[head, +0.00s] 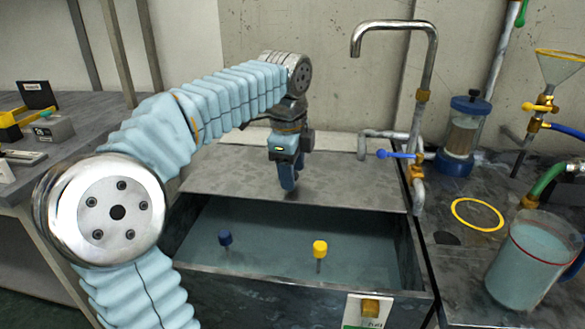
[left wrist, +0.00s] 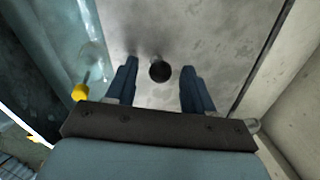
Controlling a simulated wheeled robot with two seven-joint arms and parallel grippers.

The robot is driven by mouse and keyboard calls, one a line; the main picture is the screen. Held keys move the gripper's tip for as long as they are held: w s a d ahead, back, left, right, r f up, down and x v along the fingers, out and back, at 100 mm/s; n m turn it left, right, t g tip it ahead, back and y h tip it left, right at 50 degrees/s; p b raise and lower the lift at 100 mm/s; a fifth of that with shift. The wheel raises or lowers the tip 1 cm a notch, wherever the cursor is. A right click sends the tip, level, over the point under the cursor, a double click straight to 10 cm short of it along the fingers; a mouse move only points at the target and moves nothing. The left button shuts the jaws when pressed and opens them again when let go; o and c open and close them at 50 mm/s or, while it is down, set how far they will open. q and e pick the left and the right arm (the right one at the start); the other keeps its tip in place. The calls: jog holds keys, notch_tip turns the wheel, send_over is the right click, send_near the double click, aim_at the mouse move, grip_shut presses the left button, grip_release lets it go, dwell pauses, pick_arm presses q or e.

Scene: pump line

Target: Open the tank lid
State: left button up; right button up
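The tank (head: 250,297) stands in the middle with its front part uncovered, showing bluish water (head: 370,255). The flat grey metal lid (head: 350,185) lies over its back part. My left gripper (head: 289,180) points down at the lid. In the left wrist view, the left gripper (left wrist: 159,80) is open, with a dark round knob (left wrist: 160,71) on the lid (left wrist: 230,40) between its fingers. I cannot tell whether the fingers touch the knob. The knob is hidden in the head view. My right gripper is not in view.
A tap (head: 425,75) rises behind the tank's right side. A beaker (head: 520,270) and a blue-capped filter (head: 463,135) stand right. A bench (head: 85,120) is left.

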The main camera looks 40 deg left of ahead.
pick_arm(q)
notch_tip(320, 180, up, 14)
jog(key=s+p, duration=0.1)
jog(key=s, duration=0.1)
jog(key=shift+s+d+f+p, duration=0.2)
jog(key=shift+s+d+p, duration=0.15)
jog(key=shift+d, duration=0.1)
dwell(0.4)
